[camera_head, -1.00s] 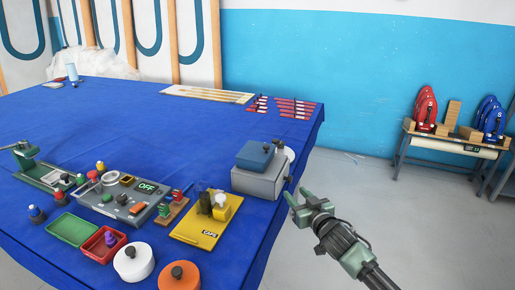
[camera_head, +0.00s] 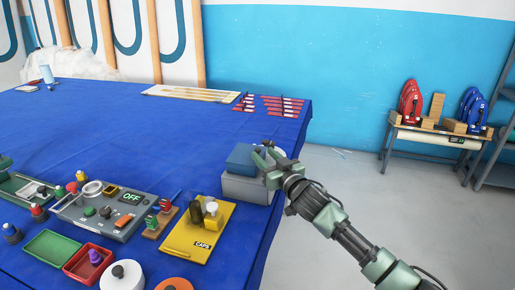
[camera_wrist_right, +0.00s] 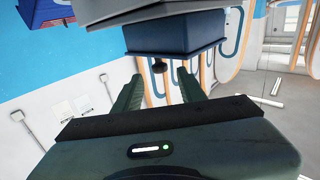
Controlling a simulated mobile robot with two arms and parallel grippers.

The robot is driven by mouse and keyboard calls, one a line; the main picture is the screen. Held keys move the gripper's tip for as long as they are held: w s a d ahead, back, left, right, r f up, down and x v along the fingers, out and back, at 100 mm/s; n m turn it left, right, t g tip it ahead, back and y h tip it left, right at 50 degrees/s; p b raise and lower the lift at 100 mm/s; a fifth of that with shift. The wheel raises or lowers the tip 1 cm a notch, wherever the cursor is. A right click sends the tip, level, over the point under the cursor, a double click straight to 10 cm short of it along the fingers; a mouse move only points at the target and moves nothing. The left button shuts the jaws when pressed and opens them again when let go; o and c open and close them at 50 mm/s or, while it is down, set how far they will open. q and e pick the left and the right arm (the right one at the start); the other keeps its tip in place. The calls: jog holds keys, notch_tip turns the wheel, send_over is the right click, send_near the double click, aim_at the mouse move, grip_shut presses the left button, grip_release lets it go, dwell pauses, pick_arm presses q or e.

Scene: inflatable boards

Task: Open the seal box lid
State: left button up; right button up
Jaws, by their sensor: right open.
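The seal box is a grey box (camera_head: 245,189) with a blue lid (camera_head: 243,157), near the right edge of the blue table. The lid appears closed on it. My right gripper (camera_head: 265,156) is at the lid's right side, partly covering the box. In the right wrist view the picture is turned over: the grey body (camera_wrist_right: 110,10) is at the top, the blue lid (camera_wrist_right: 175,35) below it. A dark knob (camera_wrist_right: 158,67) on the lid shows between and beyond the tips of my open, empty fingers (camera_wrist_right: 160,88). My left gripper is out of view.
Left of the box are a yellow caps tray (camera_head: 186,247), a grey panel reading OFF (camera_head: 85,228), a green tray (camera_head: 50,247) and a red tray (camera_head: 78,268). Red strips (camera_head: 280,103) lie behind.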

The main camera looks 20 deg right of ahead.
aim_at(259, 151)
jog(key=shift+w+a+f, duration=0.1)
jog(key=shift+w+a, duration=0.15)
jog(key=shift+w, duration=1)
jog(key=shift+w+a, duration=0.25)
jog(key=shift+w, duration=0.95)
grip_shut()
